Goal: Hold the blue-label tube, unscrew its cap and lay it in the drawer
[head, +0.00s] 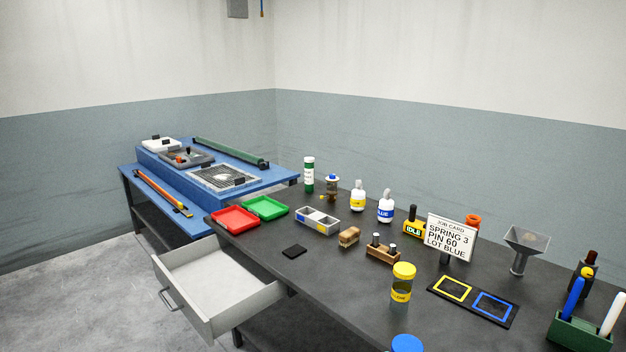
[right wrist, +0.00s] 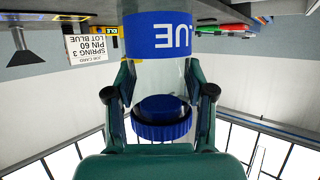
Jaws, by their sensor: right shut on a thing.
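In the right wrist view, which is upside down, my right gripper (right wrist: 160,98) is shut on the clear blue-label tube (right wrist: 161,74). Its fingers press on both sides between the blue label and the blue cap (right wrist: 160,128). The cap sits at the tube's upper end, and the tube looks upright. In the head view only a blue cap (head: 407,343) shows at the bottom edge; the tube below is cut off. The drawer (head: 218,280) is pulled out at the table's left front and looks empty. My left gripper is in neither view.
A yellow-label tube (head: 402,290) stands just behind the blue cap. A dark mat (head: 514,315) with yellow and blue frames, a job card (head: 450,240) and a green pen holder (head: 577,333) lie to the right. Red and green trays (head: 265,206) stand behind the drawer.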

